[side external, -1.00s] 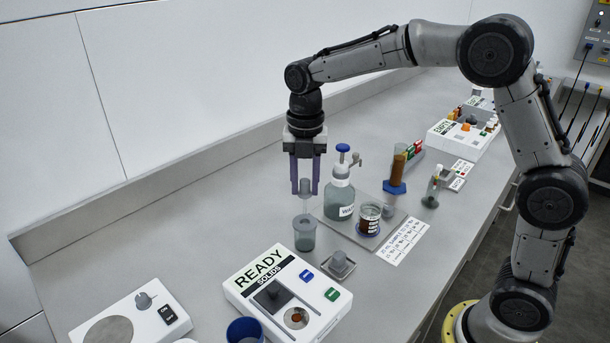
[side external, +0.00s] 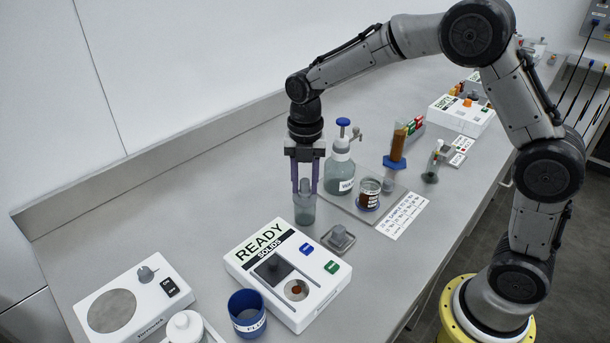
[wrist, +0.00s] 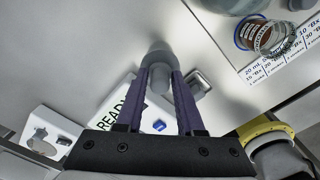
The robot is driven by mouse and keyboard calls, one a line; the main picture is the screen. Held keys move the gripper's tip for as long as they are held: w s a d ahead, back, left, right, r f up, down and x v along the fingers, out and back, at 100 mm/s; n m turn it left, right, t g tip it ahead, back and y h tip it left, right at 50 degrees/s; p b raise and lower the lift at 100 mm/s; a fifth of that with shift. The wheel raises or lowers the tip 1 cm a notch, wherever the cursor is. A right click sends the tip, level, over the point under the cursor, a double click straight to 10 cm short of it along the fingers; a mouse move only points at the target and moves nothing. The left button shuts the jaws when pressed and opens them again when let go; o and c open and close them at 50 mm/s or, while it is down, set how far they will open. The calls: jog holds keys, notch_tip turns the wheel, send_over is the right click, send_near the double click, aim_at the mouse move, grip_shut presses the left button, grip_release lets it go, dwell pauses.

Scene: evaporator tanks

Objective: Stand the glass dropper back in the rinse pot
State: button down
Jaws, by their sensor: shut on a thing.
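The glass dropper (side external: 305,187) is upright between the two purple fingers of my gripper (side external: 305,187), which is shut on its grey upper part. The rinse pot (side external: 304,213), a small greenish-grey translucent cup, stands on the bench directly below. The fingertips are close to the pot's rim, and the dropper's lower part appears to be inside the pot. Its tip is hidden, so I cannot tell whether it touches the bottom. In the wrist view, a grey form lies between and beyond the fingers (wrist: 163,75), blurred and partly hidden.
A wash bottle (side external: 339,172) and a beaker of brown liquid (side external: 368,193) stand on a tray just right of the pot. A white READY solids instrument (side external: 285,300) and a small grey block (side external: 338,240) sit in front.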

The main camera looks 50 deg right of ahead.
jog(key=shift+f, duration=0.25)
jog(key=shift+c, duration=2.2)
grip_release()
jog(key=shift+r, duration=0.1)
notch_tip(320, 180, up, 14)
jog(key=shift+f, duration=0.2)
